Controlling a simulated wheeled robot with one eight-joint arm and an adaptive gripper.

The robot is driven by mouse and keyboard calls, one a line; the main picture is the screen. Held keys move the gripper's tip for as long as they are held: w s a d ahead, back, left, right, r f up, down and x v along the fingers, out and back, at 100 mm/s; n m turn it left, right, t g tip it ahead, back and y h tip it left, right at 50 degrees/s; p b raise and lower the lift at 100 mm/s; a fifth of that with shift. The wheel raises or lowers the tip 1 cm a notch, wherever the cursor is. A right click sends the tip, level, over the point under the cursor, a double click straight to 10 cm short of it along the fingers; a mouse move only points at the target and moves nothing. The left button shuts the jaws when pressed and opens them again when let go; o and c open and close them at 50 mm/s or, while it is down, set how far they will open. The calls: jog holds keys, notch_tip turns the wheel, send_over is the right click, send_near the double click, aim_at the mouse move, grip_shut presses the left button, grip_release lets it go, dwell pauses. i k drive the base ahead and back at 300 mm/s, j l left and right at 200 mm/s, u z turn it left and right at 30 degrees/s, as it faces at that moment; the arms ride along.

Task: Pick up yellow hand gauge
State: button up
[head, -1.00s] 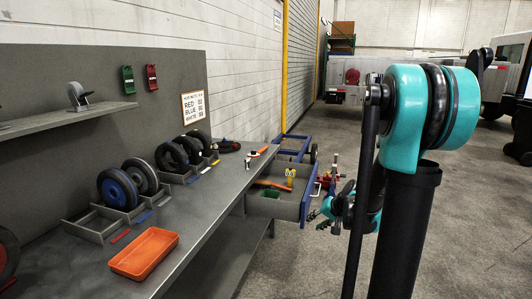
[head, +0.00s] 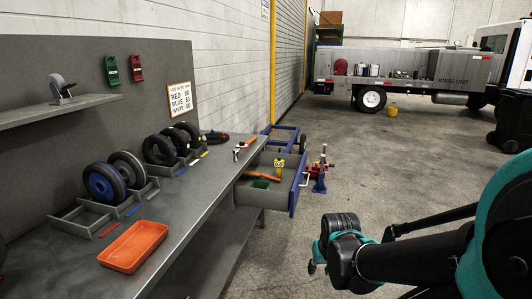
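A small yellow object, which looks like the yellow hand gauge (head: 279,164), stands in the open drawer (head: 294,190) at the right end of the workbench. An orange-red item (head: 263,175) lies beside it in the drawer. My arm comes in from the lower right. My gripper (head: 313,262) shows only in small part behind my own arm links, in front of and to the right of the drawer. It is apart from the gauge. Its fingers are mostly hidden, so I cannot tell whether they are open or shut.
The grey bench (head: 190,215) carries an orange tray (head: 135,246), several wheels in grey holders, and a red-and-white tool (head: 243,148). A red and blue stand (head: 319,178) is right of the drawer. A blue frame cart (head: 283,136) is behind it. Open floor lies to the right.

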aim_at(279, 165)
jog(key=k+l+z, duration=0.1)
jog(key=i+u, duration=0.15)
jog(key=i, duration=0.35)
jog(key=i+l+u, duration=0.15)
jog(key=i, duration=0.35)
jog(key=i+l+u, duration=0.2)
jog(key=i, duration=0.3)
jog(key=i+l+u, duration=0.15)
jog(key=i+l, duration=0.15)
jog(key=i, duration=0.15)
